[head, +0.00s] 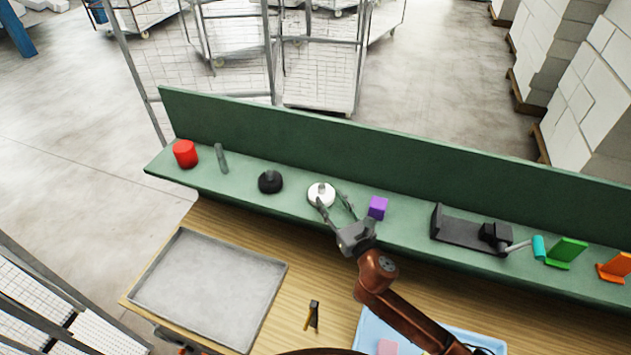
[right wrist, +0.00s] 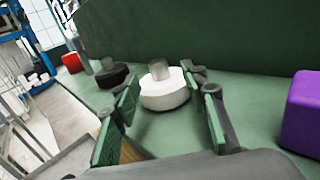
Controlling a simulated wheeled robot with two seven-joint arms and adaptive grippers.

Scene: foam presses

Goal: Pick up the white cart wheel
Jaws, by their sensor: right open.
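The white cart wheel (head: 321,196) lies on the green shelf with a grey stub standing up from its middle. In the right wrist view the white cart wheel (right wrist: 163,90) is ahead of the fingers, in the gap between them. My right gripper (head: 335,202) is open. Its fingers reach over the shelf toward the wheel, one close to its near side and one to its right. The fingers also show in the right wrist view (right wrist: 163,115), with green pads and nothing held between them. I do not see my left gripper.
A black wheel (head: 270,182) stands left of the white one, and a purple cube (head: 377,207) is close on the right. A grey rod (head: 221,158) and red cylinder (head: 185,154) are farther left. The green back panel (head: 400,157) rises behind. A grey tray (head: 210,285) lies on the table.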

